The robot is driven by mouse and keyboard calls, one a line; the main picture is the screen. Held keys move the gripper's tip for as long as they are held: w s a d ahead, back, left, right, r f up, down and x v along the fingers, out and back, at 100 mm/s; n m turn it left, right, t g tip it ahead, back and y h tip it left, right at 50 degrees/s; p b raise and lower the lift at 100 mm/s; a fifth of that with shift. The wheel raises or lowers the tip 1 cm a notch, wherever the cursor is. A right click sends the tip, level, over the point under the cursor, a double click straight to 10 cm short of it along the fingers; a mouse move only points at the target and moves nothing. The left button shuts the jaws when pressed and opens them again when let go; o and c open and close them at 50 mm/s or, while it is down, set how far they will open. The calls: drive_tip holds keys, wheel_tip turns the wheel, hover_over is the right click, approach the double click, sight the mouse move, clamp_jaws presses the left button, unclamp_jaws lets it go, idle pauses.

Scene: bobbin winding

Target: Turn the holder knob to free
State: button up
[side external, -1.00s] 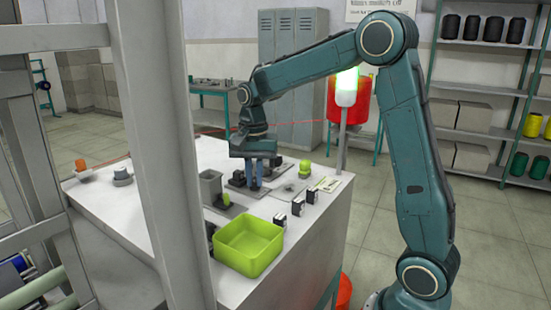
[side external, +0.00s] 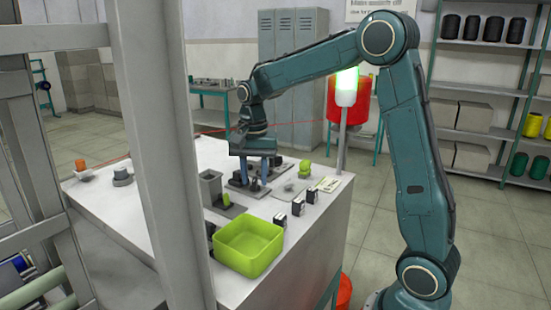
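My gripper (side external: 255,180) points down over a dark fixture plate (side external: 237,187) on the white worktable. Its two blue fingers stand apart with a visible gap between them. A small dark part (side external: 254,183), perhaps the holder knob, shows low between the fingers. It is too small to tell its turn position or whether a finger touches it. More small dark parts of the fixture show beside the left finger.
A lime-green bin (side external: 248,245) stands at the table's front. A grey square holder (side external: 211,188) is left of the fixture, and a green piece (side external: 305,168) is right of it. Small black-and-white blocks (side external: 298,207) stand near the right edge. A grey post (side external: 165,150) crosses the left side.

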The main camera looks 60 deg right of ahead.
sight(255, 179)
wheel_tip(255, 179, up, 14)
drive_tip(key=shift+f, duration=0.25)
idle(0.4)
drive_tip(key=shift+s, duration=0.1)
drive_tip(key=s+a+f+n+t, duration=0.2)
drive_tip(key=s+a+n, duration=0.1)
drive_tip(key=s, duration=0.4)
drive_tip(key=s+a+f+n+t, duration=0.1)
drive_tip(key=s+a+f+n, duration=0.2)
drive_tip(key=s, duration=0.5)
drive_tip(key=s+a+f+n+t, duration=0.2)
drive_tip(key=s+a+f+n, duration=0.1)
drive_tip(key=s+n, duration=0.4)
drive_tip(key=shift+s+a+t, duration=0.25)
drive_tip(key=shift+a+t, duration=0.05)
drive_tip(key=shift+a, duration=0.45)
